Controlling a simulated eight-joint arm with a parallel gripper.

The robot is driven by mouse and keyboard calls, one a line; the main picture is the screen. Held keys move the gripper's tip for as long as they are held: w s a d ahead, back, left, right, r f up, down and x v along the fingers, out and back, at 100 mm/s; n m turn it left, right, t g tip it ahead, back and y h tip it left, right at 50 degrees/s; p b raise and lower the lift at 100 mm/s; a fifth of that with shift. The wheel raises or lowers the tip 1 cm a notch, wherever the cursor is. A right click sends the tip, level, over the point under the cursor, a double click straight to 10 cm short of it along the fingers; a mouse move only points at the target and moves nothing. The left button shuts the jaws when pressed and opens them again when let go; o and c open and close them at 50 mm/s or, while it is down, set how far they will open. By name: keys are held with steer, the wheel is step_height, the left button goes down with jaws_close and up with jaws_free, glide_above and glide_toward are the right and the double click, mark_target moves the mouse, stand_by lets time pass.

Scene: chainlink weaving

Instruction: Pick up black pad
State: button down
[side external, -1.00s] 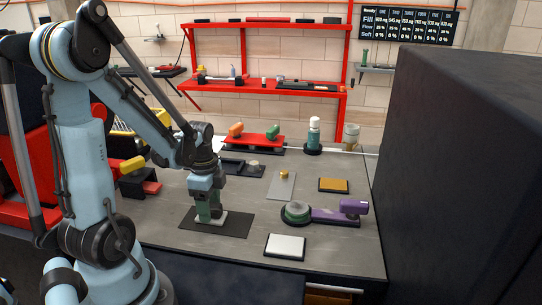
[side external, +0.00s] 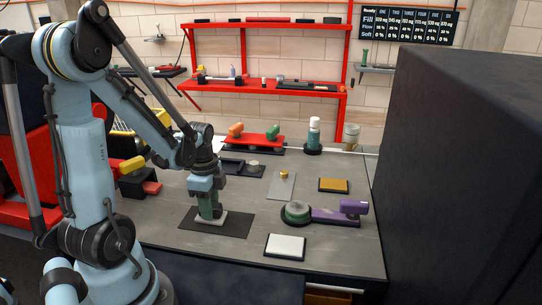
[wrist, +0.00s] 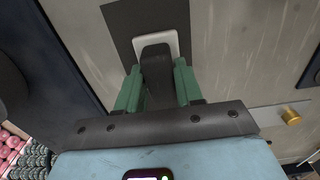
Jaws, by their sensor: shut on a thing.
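A flat black pad (side external: 236,225) lies on the grey table below my gripper (side external: 209,214). A pale, rounded-corner plate (side external: 222,217) sits on it; it also shows in the wrist view (wrist: 171,39). A dark upright block (wrist: 156,68) stands in front of the plate in the wrist view, between my green fingers. My gripper (wrist: 158,78) is shut on this dark block, low over the pad. Whether the block and the plate are one piece I cannot tell. My fingers hide most of the block in the side view.
A purple-armed tool with a round green end (side external: 325,214) lies to the right. A white-topped block (side external: 285,246) is at the front, and an orange-topped block (side external: 334,185) farther back. A grey plate with a brass knob (side external: 282,188) lies behind. A large dark cabinet (side external: 460,180) bounds the right.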

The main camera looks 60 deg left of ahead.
steer(key=shift+r, duration=0.15)
steer(key=shift+r, duration=0.55)
steer(key=r, duration=0.1)
steer(key=d+r, duration=0.1)
steer(key=r, duration=0.1)
steer(key=shift+d+r, duration=0.1)
steer(key=shift+r, duration=0.05)
steer(key=w+d+r, duration=0.1)
steer(key=d+r, duration=0.5)
steer(key=d, duration=0.4)
steer(key=shift+d+r, duration=0.15)
steer(key=shift+d, duration=0.05)
